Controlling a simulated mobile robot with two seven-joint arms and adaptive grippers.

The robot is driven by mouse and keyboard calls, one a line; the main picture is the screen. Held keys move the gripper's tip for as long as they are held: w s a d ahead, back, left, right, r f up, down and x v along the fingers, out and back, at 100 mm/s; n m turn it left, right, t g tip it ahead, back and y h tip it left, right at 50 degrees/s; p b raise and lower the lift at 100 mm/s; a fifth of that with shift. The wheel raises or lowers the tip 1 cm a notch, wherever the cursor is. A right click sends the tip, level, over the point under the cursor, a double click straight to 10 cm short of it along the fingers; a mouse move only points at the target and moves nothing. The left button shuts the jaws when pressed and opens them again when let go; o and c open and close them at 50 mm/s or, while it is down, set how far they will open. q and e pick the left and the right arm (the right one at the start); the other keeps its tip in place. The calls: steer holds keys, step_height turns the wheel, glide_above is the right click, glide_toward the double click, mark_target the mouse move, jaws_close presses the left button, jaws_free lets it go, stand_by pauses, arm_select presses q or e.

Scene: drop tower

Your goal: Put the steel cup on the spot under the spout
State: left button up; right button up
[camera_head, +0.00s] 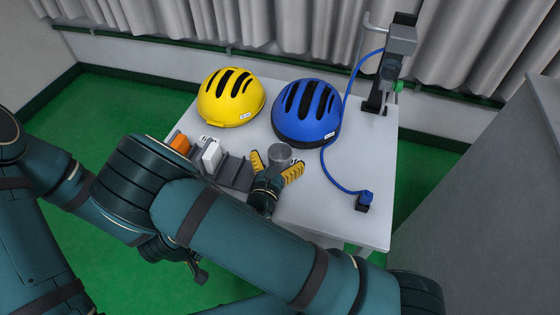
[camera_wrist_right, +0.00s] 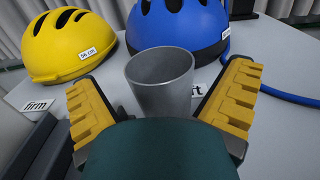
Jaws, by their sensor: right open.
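The steel cup (camera_head: 280,156) is a plain grey, open-topped cup standing upright on the light grey table (camera_head: 350,220). In the right wrist view the cup (camera_wrist_right: 162,84) is between the yellow pads of my right gripper (camera_wrist_right: 165,100), with a gap on each side. In the head view my right gripper (camera_head: 277,168) is open around the cup's near side. A dark part low at the left, below the table, looks like my left gripper (camera_head: 198,272); its fingers are too unclear to judge. I cannot make out a spout or a marked spot.
A yellow helmet (camera_head: 231,98) and a blue helmet (camera_head: 307,112) sit behind the cup. A grey rack (camera_head: 234,172) with an orange block (camera_head: 180,143) and white block (camera_head: 212,155) is left. A stand (camera_head: 397,55) is back right. A blue cable (camera_head: 335,180) crosses the table's right side.

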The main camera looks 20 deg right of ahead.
steer(key=shift+x, duration=1)
steer(key=c, duration=1.3)
steer(key=shift+o, duration=0.2)
